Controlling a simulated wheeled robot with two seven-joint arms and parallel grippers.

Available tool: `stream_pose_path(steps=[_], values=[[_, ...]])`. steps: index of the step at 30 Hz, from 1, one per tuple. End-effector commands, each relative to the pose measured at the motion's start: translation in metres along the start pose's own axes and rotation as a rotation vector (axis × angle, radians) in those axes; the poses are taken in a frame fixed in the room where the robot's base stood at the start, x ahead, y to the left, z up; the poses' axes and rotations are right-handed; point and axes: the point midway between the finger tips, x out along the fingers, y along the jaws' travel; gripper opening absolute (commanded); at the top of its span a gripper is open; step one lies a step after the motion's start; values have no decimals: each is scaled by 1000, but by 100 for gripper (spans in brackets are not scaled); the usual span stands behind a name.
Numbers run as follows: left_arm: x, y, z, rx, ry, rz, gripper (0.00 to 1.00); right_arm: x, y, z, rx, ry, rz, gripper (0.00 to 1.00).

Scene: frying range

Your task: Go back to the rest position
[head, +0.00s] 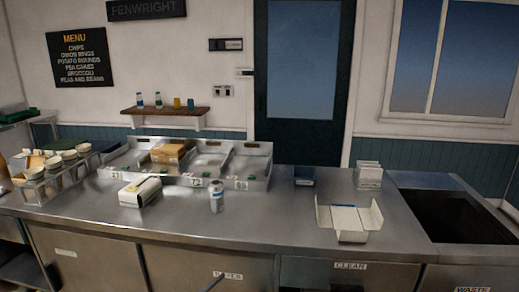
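Neither of my grippers can be made out in the head view. The steel counter (270,222) spans the view. A white box (140,192) and a white and blue can (216,195) stand on it at left of centre. An open white carton (347,220) lies at right of centre, its flaps spread. I cannot tell what lies inside it.
A divided steel tray (257,165) holds a brown block (172,152) at the back. A rack of cups (62,172) stands at left. A dark box (304,175) and white stack (369,175) stand behind the carton. A dark opening (450,215) is at right.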

Motion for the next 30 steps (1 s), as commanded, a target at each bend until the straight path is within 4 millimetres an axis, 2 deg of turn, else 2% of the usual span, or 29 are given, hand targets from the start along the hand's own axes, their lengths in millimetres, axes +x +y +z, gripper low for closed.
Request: stream_pose_path(steps=[1, 6, 11, 15, 21, 25, 30], values=[[-15, 10, 26, -33, -64, -31, 53, 0, 0, 2, 0, -2, 0, 0], [-68, 42, 101, -120, -264, -116, 53, -1, -1, 7, 0, -8, -1, 0], [-125, 81, 160, -196, -447, -173, 53, -2, -2, 11, 0, -12, -2, 0], [-180, 121, 203, -257, -605, -207, 53, -2, -2, 11, 0, -13, -2, 0], [-263, 185, 248, -344, -822, -235, 53, -2, -2, 11, 0, -12, -2, 0], [-319, 230, 267, -400, -958, -242, 53, -2, -1, 8, 0, -9, -1, 0], [-393, 291, 279, -472, -1131, -238, 53, 0, 0, 2, 0, -3, 0, 0]])
